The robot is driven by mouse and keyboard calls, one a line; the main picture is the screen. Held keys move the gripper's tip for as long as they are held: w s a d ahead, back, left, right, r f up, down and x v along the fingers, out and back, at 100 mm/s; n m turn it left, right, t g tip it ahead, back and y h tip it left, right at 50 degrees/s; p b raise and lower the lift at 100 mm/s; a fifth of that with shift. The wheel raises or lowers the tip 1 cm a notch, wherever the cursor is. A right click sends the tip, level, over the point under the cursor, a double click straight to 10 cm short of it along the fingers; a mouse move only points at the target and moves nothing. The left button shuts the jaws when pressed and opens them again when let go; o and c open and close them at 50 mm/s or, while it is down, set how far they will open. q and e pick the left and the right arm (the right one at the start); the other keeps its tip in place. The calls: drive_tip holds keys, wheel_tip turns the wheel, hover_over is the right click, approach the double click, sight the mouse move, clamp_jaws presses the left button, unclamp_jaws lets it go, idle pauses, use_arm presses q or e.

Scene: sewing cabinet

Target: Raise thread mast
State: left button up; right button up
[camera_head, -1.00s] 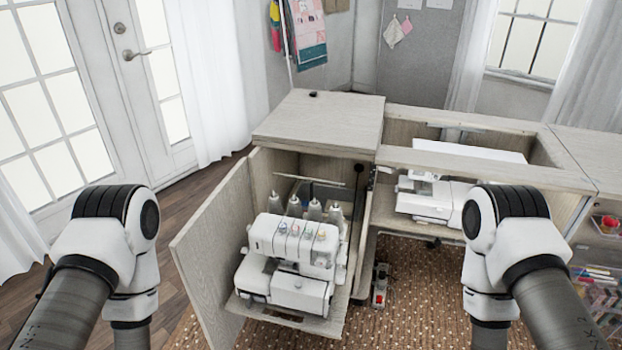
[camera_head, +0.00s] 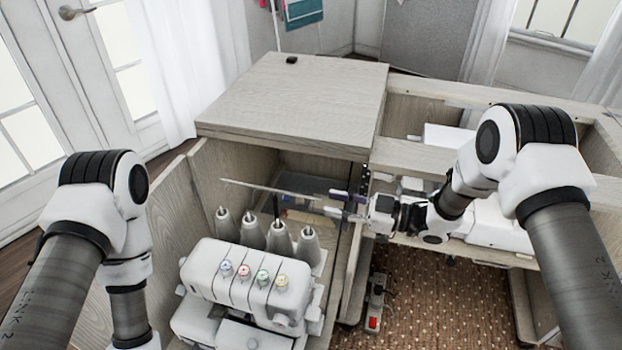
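The white overlock machine (camera_head: 245,285) stands in the open left bay of the cabinet, with several grey thread cones (camera_head: 281,240) behind it. The thread mast's thin horizontal bar (camera_head: 270,188) runs above the cones, and a dark upright rod (camera_head: 276,207) shows beneath it. My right gripper (camera_head: 333,203) reaches in from the right, at the bar's right end. Its two fingers look parted; whether they touch the bar is too small to tell. My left arm comes in at the left, but its gripper is out of view below.
The cabinet top (camera_head: 300,95) overhangs the bay from behind. An open door panel (camera_head: 165,220) stands on the left. A second white machine (camera_head: 490,225) sits in the right bay, behind my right arm.

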sight(303, 196)
drive_tip(key=shift+n, duration=0.3)
drive_tip(key=x, duration=0.7)
drive_tip(key=shift+s+a+r+b, duration=0.25)
drive_tip(key=shift+a+r+b, duration=0.05)
drive_tip(key=shift+r+b, duration=0.1)
drive_tip(key=shift+a+r, duration=0.1)
drive_tip(key=shift+a, duration=0.2)
clamp_jaws()
